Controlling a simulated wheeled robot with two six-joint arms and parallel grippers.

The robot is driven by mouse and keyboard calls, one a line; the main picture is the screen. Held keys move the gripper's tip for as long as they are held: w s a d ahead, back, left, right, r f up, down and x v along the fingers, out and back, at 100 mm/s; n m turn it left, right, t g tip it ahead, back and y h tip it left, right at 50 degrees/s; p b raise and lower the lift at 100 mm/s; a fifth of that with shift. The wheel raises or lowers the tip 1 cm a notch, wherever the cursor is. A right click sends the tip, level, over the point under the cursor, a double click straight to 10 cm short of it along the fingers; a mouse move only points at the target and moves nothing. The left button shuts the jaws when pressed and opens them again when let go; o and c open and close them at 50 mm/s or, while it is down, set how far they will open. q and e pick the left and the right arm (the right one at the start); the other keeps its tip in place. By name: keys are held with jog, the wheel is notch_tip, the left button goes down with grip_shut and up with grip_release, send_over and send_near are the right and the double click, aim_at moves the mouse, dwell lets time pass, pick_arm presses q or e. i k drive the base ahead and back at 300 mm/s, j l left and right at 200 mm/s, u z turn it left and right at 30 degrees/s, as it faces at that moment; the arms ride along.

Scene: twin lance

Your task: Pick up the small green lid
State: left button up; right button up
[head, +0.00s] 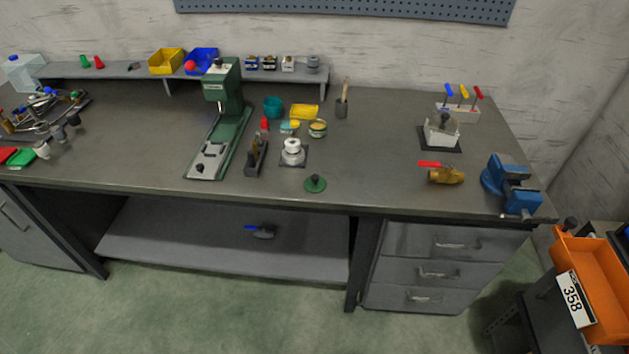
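A small round green lid (315,184) with a dark knob on top lies flat on the grey workbench (370,180), close to its front edge and a little right of the bench's middle. Nothing covers it. Neither of my grippers shows in the head view, so their state and place are hidden.
A white-topped part on a dark plate (292,153) and a dark hand plane (257,158) stand left of the lid. A green press (223,95) is further left. A brass valve with a red handle (443,174) and a blue vise (508,182) are to the right. Bench around the lid's right is clear.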

aim_at(314, 183)
jog(key=i+j, duration=0.15)
jog(key=j, duration=0.15)
jog(key=i+j, duration=0.15)
jog(key=j, duration=0.15)
jog(key=i+j, duration=0.15)
jog(key=j, duration=0.15)
jog(key=i+j+z, duration=0.1)
jog(key=j, duration=0.2)
